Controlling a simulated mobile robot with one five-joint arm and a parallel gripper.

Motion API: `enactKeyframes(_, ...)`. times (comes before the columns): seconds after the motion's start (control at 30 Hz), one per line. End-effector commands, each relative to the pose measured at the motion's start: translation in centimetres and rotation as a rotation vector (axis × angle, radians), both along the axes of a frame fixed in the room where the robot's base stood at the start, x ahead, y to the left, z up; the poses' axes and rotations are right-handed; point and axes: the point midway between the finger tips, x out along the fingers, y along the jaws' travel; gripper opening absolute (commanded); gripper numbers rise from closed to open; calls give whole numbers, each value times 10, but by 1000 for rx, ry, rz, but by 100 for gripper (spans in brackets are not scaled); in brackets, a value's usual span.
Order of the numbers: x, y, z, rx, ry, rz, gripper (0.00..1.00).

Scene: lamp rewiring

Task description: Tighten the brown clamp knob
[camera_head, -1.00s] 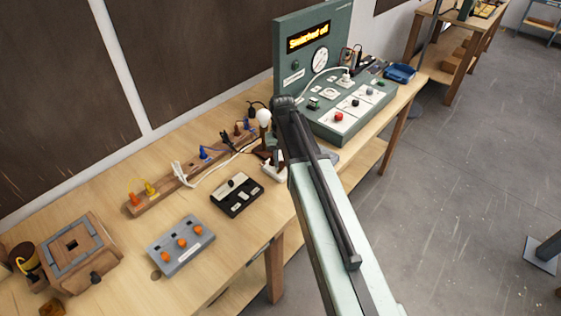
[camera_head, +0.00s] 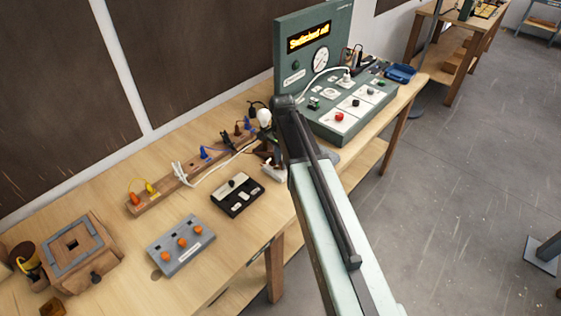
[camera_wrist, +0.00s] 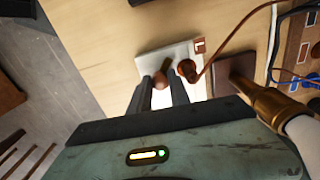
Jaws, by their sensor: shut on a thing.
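A brown clamp knob (camera_wrist: 160,80) sits on a white terminal block (camera_wrist: 151,66) in the wrist view. My gripper (camera_wrist: 160,84) is shut on this knob, with one dark finger on each side of it. A second brown knob (camera_wrist: 187,69) stands just to the right, with a brown wire running from it. In the head view the white block (camera_head: 273,171) shows beside my arm near the bench's front edge. The knob cannot be made out there, and my arm hides part of the area.
The lamp, with its bulb (camera_head: 264,117) and brass holder (camera_wrist: 274,104), stands close beside the gripper. Cables run around it. A green panel (camera_head: 312,48) reading "Switched off" stands behind. A black box (camera_head: 237,195) and a grey box (camera_head: 181,244) lie to the left.

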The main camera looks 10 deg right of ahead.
Motion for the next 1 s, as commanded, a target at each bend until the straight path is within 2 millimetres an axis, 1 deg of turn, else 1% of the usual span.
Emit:
enactKeyframes(0.03, -3, 1, 0, 1, 8, -43, 0)
enactKeyframes(0.6, -1, 1, 0, 1, 8, -569, 0)
enactKeyframes(0.8, -1, 1, 0, 1, 8, -710, 0)
enactKeyframes(1.0, -1, 1, 0, 0, 7, -806, 0)
